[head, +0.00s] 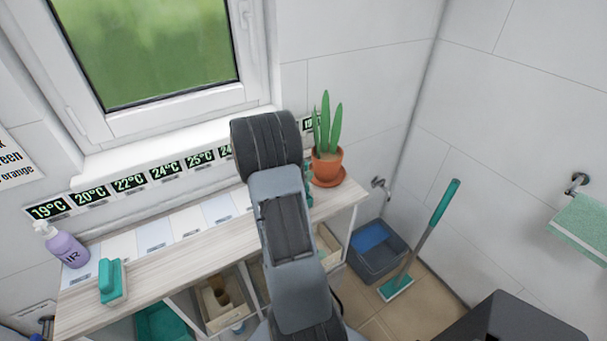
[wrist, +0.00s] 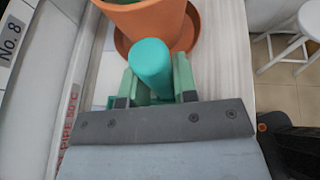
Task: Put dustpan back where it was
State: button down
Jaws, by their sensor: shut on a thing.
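My gripper (wrist: 155,78) is shut on a teal piece with a rounded end, which looks like the handle of the dustpan (wrist: 152,62). The rest of the held thing is hidden behind the gripper, so its full shape cannot be told. It is over the light wooden shelf top, close in front of the terracotta plant pot (wrist: 150,22). In the head view, my arm hides most of the gripper; a bit of teal (head: 308,190) shows beside the pot.
The potted plant (head: 327,165) stands at the shelf's right end. A teal brush-like thing (head: 112,282) and a purple bottle (head: 66,246) stand at the left. Numbered temperature labels (head: 130,183) line the wall. A bucket (head: 378,252) and a teal-handled mop (head: 420,245) stand on the floor.

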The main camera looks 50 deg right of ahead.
jog(key=shift+f, duration=0.2)
jog(key=c, duration=0.9)
grip_release()
jog(key=shift+r, duration=0.1)
jog(key=shift+r, duration=0.2)
jog(key=b+v, duration=0.1)
jog(key=v, duration=1.1)
jog(key=s+a+r+m+t+y, duration=0.2)
jog(key=a+m+y, duration=0.2)
jog(key=a, duration=0.5)
jog(key=s+a+r+m+t+y, duration=0.2)
jog(key=a+m, duration=0.4)
jog(key=a, duration=0.3)
jog(key=s+a+r+m+t+y, duration=0.2)
jog(key=s+a+m+t+y, duration=0.1)
jog(key=a+m+y, duration=0.2)
jog(key=a+y, duration=0.2)
jog(key=a, duration=0.2)
jog(key=shift+s+a+r, duration=0.2)
jog(key=shift+a+r, duration=0.05)
jog(key=shift+a, duration=0.15)
